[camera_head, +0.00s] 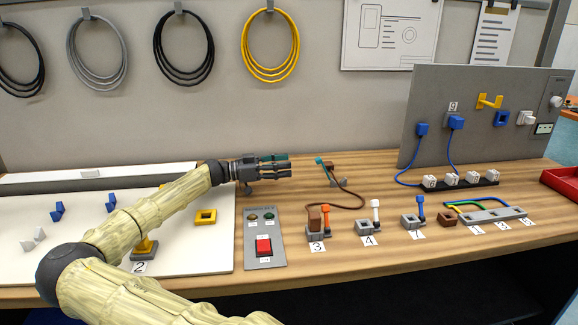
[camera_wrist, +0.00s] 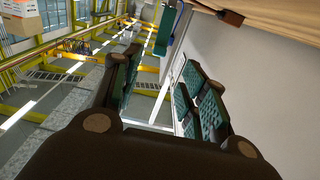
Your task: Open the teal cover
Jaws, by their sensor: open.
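A small, narrow teal piece (camera_head: 320,162), which looks like the teal cover, stands tilted beside a brown block (camera_head: 328,167) towards the back of the wooden bench. In the wrist view a teal strip (camera_wrist: 165,32) shows at the top, beyond my fingertips, and seems to be the same piece. My gripper (camera_head: 289,167) is left of it in the head view, pointing right, with a visible gap between them. In the wrist view my gripper (camera_wrist: 160,68) has its teal-padded fingers apart and nothing between them. How the cover is hinged is too small to tell.
A brown cable runs from the brown block to the numbered fixtures (camera_head: 318,230) in front. A button panel (camera_head: 264,238) lies below my gripper. A grey upright panel (camera_head: 470,115) with blue plugs stands at the right.

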